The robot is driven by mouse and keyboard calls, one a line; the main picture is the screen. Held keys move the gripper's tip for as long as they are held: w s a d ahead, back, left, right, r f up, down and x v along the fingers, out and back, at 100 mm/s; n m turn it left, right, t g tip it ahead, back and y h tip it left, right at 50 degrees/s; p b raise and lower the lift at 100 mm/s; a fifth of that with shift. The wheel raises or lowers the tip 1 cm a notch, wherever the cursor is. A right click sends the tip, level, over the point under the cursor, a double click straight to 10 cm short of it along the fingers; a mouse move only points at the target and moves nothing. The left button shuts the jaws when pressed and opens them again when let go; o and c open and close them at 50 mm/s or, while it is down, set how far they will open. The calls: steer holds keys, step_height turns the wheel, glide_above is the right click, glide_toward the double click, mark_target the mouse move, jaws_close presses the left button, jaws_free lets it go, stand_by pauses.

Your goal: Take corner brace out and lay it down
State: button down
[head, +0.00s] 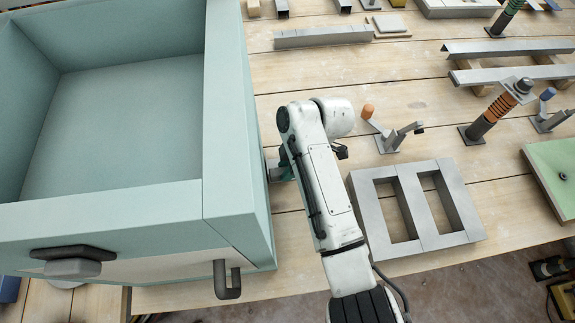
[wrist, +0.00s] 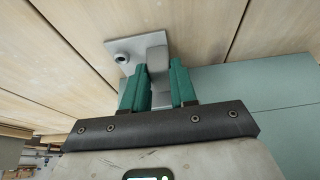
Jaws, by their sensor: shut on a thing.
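My gripper (wrist: 158,86) has its green fingers shut on a grey metal piece, which looks like the corner brace (wrist: 139,47). The piece has a flat plate with a round, dark-centred boss at its left corner and an upright part between the fingers. The plate is at or just above the wooden planks; I cannot tell if it touches. In the head view my gripper (head: 284,168) is low beside the right wall of the teal box (head: 228,120), mostly hidden by my arm, and the brace cannot be made out there.
The teal box also shows in the wrist view, close on the right. A grey two-opening frame (head: 455,205) lies right of my arm. Behind it stands a small bracket with an orange knob (head: 392,137). Bare planks lie between.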

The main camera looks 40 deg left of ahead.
mark_target(280, 171)
steer(key=shift+r, duration=0.2)
steer(key=shift+r+p, duration=0.35)
steer(key=shift+p, duration=0.1)
steer(key=shift+r+p, duration=0.8)
steer(key=shift+r, duration=0.2)
steer(key=shift+r+p, duration=0.45)
steer(key=shift+r, duration=0.1)
